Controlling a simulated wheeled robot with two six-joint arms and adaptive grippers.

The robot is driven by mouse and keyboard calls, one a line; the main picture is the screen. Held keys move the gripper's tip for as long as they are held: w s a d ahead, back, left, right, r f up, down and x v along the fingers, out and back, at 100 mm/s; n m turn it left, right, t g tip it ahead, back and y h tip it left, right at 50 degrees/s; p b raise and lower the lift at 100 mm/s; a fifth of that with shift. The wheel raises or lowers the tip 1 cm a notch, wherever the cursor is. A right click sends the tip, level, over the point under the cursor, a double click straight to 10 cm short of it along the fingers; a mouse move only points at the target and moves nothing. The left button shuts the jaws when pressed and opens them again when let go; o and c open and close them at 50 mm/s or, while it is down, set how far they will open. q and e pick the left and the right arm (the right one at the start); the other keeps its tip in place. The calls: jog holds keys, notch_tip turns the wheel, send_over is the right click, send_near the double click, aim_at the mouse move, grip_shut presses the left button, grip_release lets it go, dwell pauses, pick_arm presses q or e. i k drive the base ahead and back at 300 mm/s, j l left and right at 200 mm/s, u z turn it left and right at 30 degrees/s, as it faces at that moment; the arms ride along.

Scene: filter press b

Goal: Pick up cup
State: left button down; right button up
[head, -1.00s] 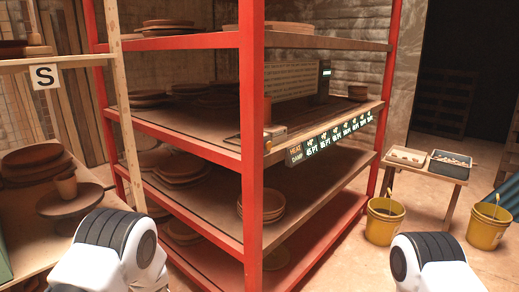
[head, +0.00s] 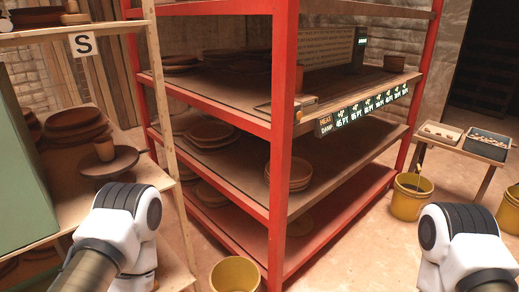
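A small terracotta cup (head: 104,150) stands at the left, on or just behind a dark round plate (head: 108,163) on the wooden rack. A second small cup-like pot (head: 394,62) sits on the red rack's upper middle shelf at the right. Part of another brown pot (head: 299,78) shows beside the red front post, which partly hides it. White and black links of both my arms show at the bottom left and bottom right. Neither of my grippers is in view, and no contact with any cup shows.
A red shelf rack (head: 283,140) with stacked plates fills the middle. A wooden upright (head: 163,110) stands between it and the left rack. A green panel (head: 28,170) is at far left. Yellow buckets (head: 235,275) and a small table with trays (head: 438,136) stand around it.

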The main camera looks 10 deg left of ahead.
aim_at(104, 145)
jog(key=j+u, duration=0.1)
jog(key=u, duration=0.65)
jog(key=i+j+u, duration=0.1)
jog(key=u, duration=0.3)
